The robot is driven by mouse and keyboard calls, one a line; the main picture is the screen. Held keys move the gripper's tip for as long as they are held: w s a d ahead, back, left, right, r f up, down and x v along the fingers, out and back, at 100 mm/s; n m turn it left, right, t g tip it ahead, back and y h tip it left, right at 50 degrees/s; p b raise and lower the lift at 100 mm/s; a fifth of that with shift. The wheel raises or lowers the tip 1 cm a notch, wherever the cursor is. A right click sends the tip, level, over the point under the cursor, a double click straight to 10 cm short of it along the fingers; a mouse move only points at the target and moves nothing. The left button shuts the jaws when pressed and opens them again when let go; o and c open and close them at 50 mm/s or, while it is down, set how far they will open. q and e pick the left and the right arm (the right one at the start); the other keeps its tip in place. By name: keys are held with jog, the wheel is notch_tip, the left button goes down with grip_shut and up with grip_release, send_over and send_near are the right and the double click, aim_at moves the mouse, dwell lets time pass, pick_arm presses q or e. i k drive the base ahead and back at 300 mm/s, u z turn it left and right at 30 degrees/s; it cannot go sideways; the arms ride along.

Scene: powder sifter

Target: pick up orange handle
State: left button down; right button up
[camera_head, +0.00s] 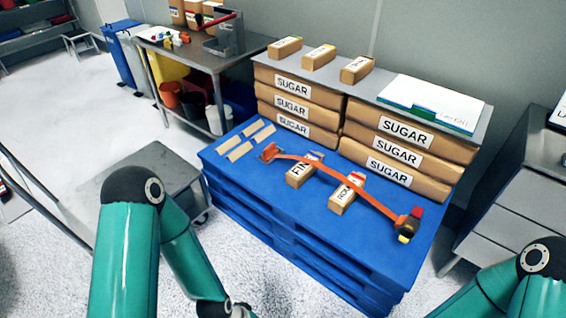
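A long, thin orange handle (340,178) lies slantwise over the blue pallet stack (262,196). It runs from an orange end piece at its upper left to a dark end piece with red and yellow parts (408,226) at its lower right. It passes over or against two small brown labelled packages, one (299,176) left of the other (342,200); contact cannot be told. My teal arm links show at the lower left and lower right. Both grippers are out of view, and nothing visible touches the handle.
Brown sugar sacks (404,133) are stacked behind the handle, topped by a grey board with small packages and a white-green box (430,105). Several flat tan pieces (240,150) lie at the pallet's left. A grey cart (160,172) stands left, a drawer cabinet (515,200) right.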

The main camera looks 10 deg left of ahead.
aim_at(268, 154)
jog(key=u, duration=0.2)
jog(key=i, duration=0.8)
jog(key=z, duration=0.15)
jog(key=k, duration=0.65)
jog(key=u, duration=0.4)
jog(key=i, duration=0.7)
jog(key=u, duration=1.05)
jog(key=i, duration=1.4)
jog(key=z, duration=0.25)
